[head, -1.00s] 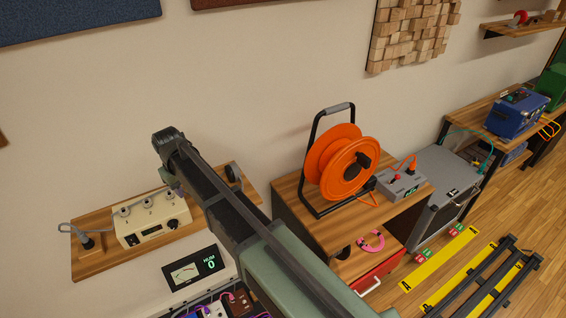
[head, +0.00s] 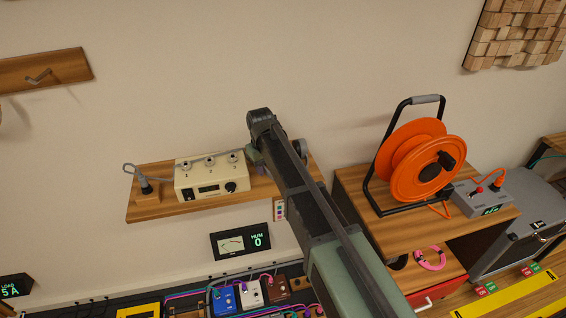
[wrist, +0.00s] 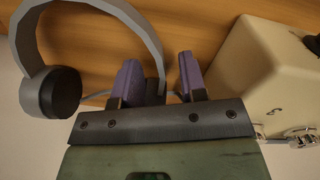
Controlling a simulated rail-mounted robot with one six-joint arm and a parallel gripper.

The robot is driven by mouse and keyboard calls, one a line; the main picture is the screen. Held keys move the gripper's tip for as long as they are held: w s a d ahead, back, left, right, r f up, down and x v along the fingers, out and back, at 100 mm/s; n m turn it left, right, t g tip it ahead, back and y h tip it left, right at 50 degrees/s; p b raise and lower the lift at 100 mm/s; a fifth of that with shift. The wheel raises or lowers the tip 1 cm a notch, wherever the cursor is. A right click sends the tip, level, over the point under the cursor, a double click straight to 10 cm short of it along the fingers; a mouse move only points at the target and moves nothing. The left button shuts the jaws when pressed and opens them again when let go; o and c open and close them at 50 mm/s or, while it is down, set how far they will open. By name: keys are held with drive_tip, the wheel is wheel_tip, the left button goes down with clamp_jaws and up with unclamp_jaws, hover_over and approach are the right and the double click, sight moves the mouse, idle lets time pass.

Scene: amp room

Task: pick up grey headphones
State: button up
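The grey headphones (wrist: 88,8) fill the upper left of the wrist view, with a dark round ear cup (wrist: 60,92) at the left. They lie against a wooden surface. My gripper (wrist: 160,80) is open, its two purple fingers apart. The right side of the headband comes down between the fingers, closer to the left finger; contact cannot be told. In the head view, a dark rounded part of the headphones (head: 303,149) seems to show beside my arm at the wooden shelf's right end.
A cream box with knobs (head: 212,178) stands on the wooden wall shelf (head: 160,210), close right of my gripper in the wrist view. A grey cable (head: 160,168) runs behind it. An orange cable reel (head: 420,165) stands on a cabinet to the right. Pedals (head: 250,292) lie below.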

wheel_tip(320, 180, down, 2)
drive_tip(key=shift+f+b, duration=0.25)
drive_tip(key=shift+b, duration=0.2)
drive_tip(key=shift+r, duration=0.25)
clamp_jaws()
drive_tip(key=shift+r+p, duration=0.1)
drive_tip(key=shift+p, duration=0.25)
